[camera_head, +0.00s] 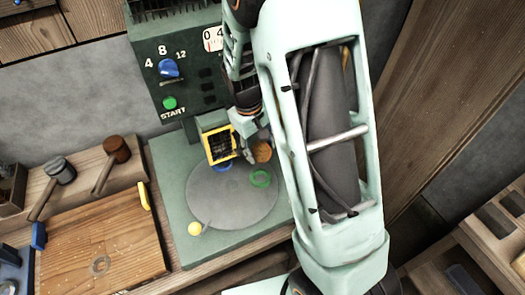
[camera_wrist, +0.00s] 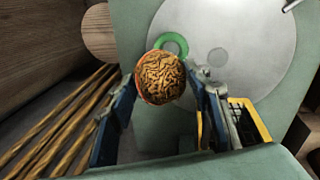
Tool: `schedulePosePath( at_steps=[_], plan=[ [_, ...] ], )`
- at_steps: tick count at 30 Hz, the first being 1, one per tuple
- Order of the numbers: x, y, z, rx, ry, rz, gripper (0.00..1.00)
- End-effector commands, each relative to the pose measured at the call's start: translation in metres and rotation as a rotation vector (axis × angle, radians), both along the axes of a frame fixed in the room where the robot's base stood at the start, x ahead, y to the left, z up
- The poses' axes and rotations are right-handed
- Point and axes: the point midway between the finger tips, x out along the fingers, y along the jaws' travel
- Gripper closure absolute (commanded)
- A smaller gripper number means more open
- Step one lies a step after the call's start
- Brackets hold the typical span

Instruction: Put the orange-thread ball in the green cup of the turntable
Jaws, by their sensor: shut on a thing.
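My gripper (camera_wrist: 162,85) is shut on the orange-thread ball (camera_wrist: 160,77), a round ball covered in brown-orange strands, with one blue finger on each side. The ball also shows in the head view (camera_head: 262,151), partly covered by my gripper. The green cup (camera_head: 260,179) is a green ring at the right side of the grey round turntable (camera_head: 225,202). In the wrist view the green cup (camera_wrist: 176,40) lies just beyond the ball, which covers its lower part. The ball is apart from the cup's visible rim and appears above the turntable's near side.
A yellow-framed dark grid (camera_head: 219,144) stands at the turntable's back, partly hiding a blue ring (camera_head: 222,167). A green machine panel (camera_head: 180,75) with a dial rises behind. A yellow knob (camera_head: 194,229) is at front left. A wooden board (camera_head: 100,245) and mallets lie left.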

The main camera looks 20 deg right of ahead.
Motion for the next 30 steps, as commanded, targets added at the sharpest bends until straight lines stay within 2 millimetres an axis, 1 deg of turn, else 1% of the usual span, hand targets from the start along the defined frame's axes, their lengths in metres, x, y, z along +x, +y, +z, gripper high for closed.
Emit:
schedulePosePath(
  at_steps=[6, 9, 13, 18, 23, 26, 30],
  plan=[
    [0.002, 0.001, -0.019, 0.004, -0.004, 0.334, 0.82],
    [0.004, 0.001, -0.025, -0.002, -0.010, 0.465, 0.82],
    [0.005, 0.002, -0.030, -0.010, -0.015, 0.591, 0.82],
    [0.005, 0.003, -0.034, -0.017, -0.020, 0.668, 0.82],
    [0.006, 0.003, -0.039, -0.018, -0.020, 0.679, 0.82],
    [0.006, 0.003, -0.046, -0.018, -0.020, 0.678, 0.82],
    [0.005, 0.003, -0.060, -0.018, -0.019, 0.678, 0.82]
  ],
)
